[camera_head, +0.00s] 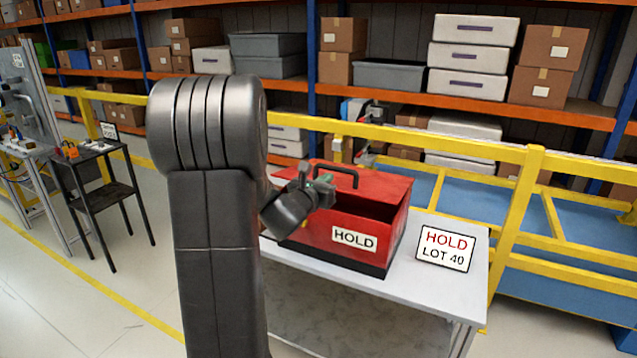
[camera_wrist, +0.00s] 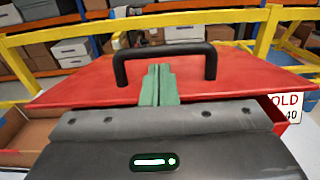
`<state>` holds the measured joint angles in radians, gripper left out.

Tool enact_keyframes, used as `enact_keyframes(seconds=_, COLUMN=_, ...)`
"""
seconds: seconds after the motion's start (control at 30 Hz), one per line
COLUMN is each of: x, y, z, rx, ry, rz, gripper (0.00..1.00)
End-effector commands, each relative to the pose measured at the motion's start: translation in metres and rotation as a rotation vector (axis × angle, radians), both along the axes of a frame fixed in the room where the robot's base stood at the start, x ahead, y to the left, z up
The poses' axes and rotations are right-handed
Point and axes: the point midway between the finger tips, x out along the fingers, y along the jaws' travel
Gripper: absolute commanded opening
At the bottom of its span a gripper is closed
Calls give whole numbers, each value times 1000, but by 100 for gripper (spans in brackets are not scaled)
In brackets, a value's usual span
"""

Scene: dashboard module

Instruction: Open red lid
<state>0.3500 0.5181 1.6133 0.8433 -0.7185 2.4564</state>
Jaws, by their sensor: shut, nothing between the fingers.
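The red box (camera_head: 325,228) stands on a table, with a white HOLD label (camera_head: 354,238) on its front. Its red lid (camera_head: 385,187) has a black handle (camera_head: 338,172) on top and also shows in the wrist view (camera_wrist: 235,78). A dark gap shows between the lid's front edge and the box's front wall, so the lid is partly open. My gripper (camera_head: 326,186) is at the lid's front edge, its green fingers (camera_wrist: 158,84) together and empty. The fingertips appear just in front of the handle; contact with the lid cannot be told.
The white table (camera_head: 443,290) carries a HOLD LOT 40 sign (camera_head: 446,248) right of the box. A yellow railing (camera_head: 480,149) runs behind, before loaded shelves. A brown open box-like shape (camera_wrist: 30,128) shows at the wrist view's left. A black stand (camera_head: 105,190) is at the far left.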

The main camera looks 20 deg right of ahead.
Motion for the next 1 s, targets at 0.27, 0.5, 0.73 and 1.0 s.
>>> enact_keyframes(seconds=0.27, x=13, y=-15, z=0, rx=-1, ry=1, rz=0, gripper=0)
enact_keyframes(seconds=0.5, x=13, y=-15, z=-1, rx=0, ry=0, rz=0, gripper=0)
enact_keyframes(seconds=0.73, x=12, y=-16, z=3, rx=5, ry=3, rz=-1, gripper=0)
enact_keyframes(seconds=1.0, x=6, y=-21, z=21, rx=44, ry=32, rz=-2, gripper=0)
